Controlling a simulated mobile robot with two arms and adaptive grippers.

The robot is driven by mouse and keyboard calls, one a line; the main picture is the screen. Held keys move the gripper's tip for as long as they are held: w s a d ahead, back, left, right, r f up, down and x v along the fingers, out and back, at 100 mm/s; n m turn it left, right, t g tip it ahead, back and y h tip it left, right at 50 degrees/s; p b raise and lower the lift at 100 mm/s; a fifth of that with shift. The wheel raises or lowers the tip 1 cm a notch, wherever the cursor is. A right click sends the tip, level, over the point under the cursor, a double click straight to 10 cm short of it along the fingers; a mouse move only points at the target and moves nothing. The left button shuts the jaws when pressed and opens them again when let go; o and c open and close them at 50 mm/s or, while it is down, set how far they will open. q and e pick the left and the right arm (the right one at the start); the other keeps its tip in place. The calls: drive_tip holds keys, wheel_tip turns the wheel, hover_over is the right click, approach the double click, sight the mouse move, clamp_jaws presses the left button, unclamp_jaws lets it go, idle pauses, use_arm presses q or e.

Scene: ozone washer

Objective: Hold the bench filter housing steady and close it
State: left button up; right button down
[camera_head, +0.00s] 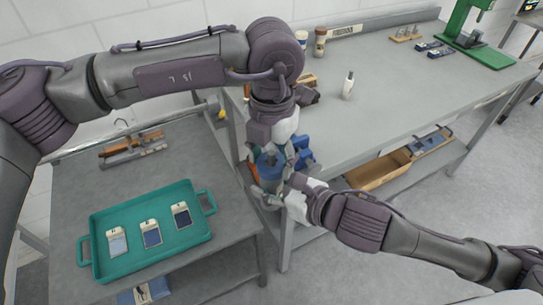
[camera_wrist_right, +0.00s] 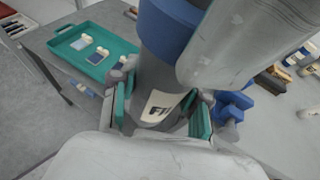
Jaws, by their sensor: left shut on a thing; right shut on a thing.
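The filter housing (camera_head: 268,178) stands upright at the near left corner of the long bench, partly hidden by my grippers. In the right wrist view its grey body (camera_wrist_right: 160,75) carries a pale label, with a blue collar (camera_wrist_right: 170,28) above. My right gripper (camera_head: 272,194) comes from the right, low on the housing. Its teal-padded fingers (camera_wrist_right: 160,112) are shut around the grey body. My left gripper (camera_head: 272,150) reaches down from above and is shut at the housing's blue top. The white shell of that gripper hides much of the top in the wrist view.
A blue clamp-like block (camera_head: 303,155) sits close behind the housing. A teal tray (camera_head: 100,235) with three cards lies on the lower left table.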

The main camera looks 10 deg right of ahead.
use_arm(q)
drive_tip(key=m, duration=0.8)
drive_tip(key=shift+m, duration=0.4)
drive_tip(key=m, duration=0.8)
drive_tip(key=o, duration=1.3)
drive_tip(key=shift+r, duration=2.25)
